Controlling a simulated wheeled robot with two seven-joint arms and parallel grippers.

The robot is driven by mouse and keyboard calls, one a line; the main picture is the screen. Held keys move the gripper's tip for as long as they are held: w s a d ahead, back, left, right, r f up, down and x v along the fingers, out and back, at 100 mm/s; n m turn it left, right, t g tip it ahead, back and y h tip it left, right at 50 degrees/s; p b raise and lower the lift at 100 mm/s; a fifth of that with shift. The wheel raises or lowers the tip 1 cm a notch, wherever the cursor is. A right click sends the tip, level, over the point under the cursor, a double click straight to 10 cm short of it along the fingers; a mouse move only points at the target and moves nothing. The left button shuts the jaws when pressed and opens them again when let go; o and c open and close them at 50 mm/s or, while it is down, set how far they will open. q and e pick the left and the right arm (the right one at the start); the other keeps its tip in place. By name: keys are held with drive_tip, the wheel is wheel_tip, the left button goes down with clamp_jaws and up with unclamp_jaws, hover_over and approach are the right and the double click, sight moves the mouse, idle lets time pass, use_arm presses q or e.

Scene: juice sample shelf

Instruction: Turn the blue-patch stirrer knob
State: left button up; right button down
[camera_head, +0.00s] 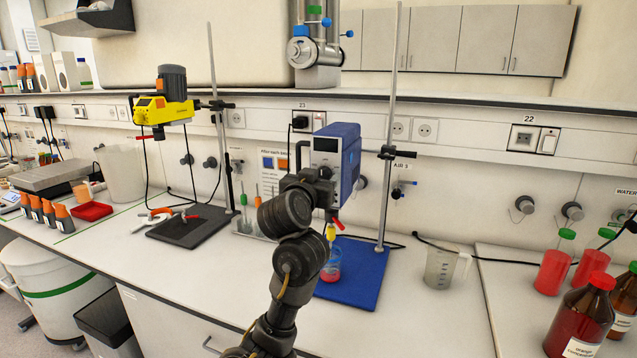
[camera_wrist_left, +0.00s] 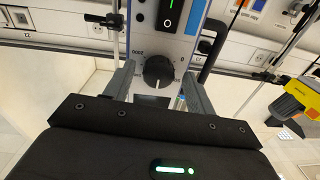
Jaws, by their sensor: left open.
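The blue stirrer (camera_head: 348,160) is clamped to a stand above a blue base plate (camera_head: 350,290). My left arm comes up from the bottom in the head view, and my left gripper (camera_head: 318,182) is at the stirrer's front, partly covering it. In the left wrist view the stirrer's light front panel (camera_wrist_left: 165,45) hangs upside down. Its round black knob (camera_wrist_left: 158,70) has a white pointer line and sits between the fingers of my open left gripper (camera_wrist_left: 157,78). Gaps show on both sides of the knob. My right gripper is not in view.
A yellow stirrer (camera_head: 163,108) hangs on a stand at the left. A beaker with red liquid (camera_head: 331,265) stands below the blue stirrer. A clear jug (camera_head: 440,268) and red-filled bottles (camera_head: 553,268) are at the right. The bench front is mostly clear.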

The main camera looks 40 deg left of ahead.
use_arm(q)
drive_tip(key=shift+d, duration=0.1)
drive_tip(key=shift+c, duration=1.4)
drive_tip(key=c, duration=0.7)
